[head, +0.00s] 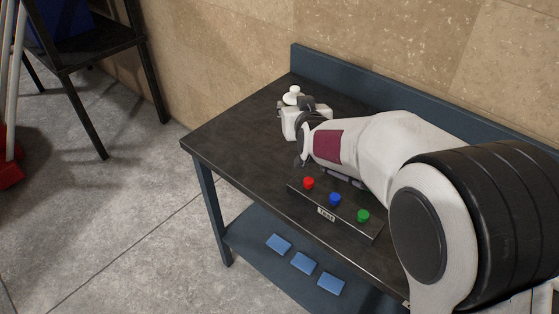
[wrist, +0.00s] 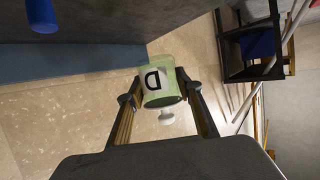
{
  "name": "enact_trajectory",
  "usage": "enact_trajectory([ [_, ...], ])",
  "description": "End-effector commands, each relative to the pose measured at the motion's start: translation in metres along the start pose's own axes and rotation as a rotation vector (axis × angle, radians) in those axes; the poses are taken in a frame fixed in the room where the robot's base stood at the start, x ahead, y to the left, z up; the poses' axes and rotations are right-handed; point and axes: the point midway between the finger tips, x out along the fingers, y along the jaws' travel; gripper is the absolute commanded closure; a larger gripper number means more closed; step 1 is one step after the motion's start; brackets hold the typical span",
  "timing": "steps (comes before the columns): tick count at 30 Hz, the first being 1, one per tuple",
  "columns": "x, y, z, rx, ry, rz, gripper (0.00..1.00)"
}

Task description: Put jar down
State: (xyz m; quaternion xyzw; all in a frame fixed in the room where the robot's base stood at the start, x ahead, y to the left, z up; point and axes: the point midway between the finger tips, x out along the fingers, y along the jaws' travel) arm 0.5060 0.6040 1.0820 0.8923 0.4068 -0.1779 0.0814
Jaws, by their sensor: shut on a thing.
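In the wrist view a pale green jar (wrist: 160,86) with a black letter D sits between the fingers of my gripper (wrist: 161,95), which are shut on its sides. A white knob (wrist: 166,117) shows on the jar's end. This view is turned over, and the jar looks about upright relative to the table. I cannot tell whether the jar's base touches the table.
The dark table (head: 235,132) has free room at its left end. A panel (head: 325,213) with red (head: 308,183), blue (head: 335,199) and green (head: 363,215) buttons lies on its front part. A raised blue edge (head: 330,70) runs along the back. Blue pads (head: 303,263) lie on the lower shelf.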

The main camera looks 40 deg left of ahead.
Motion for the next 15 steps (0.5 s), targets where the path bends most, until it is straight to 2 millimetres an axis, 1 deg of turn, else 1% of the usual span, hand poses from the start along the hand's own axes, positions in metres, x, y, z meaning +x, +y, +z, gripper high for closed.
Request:
enact_trajectory([
  [3,0.006,-0.013,-0.001,-0.013,0.003,-0.032,1.0],
  [13,0.017,-0.035,0.003,-0.038,0.002,-0.092,1.0],
  [14,0.019,-0.036,0.007,-0.039,-0.001,-0.094,1.0],
  [15,0.023,-0.035,0.016,-0.037,-0.004,-0.093,1.0],
])
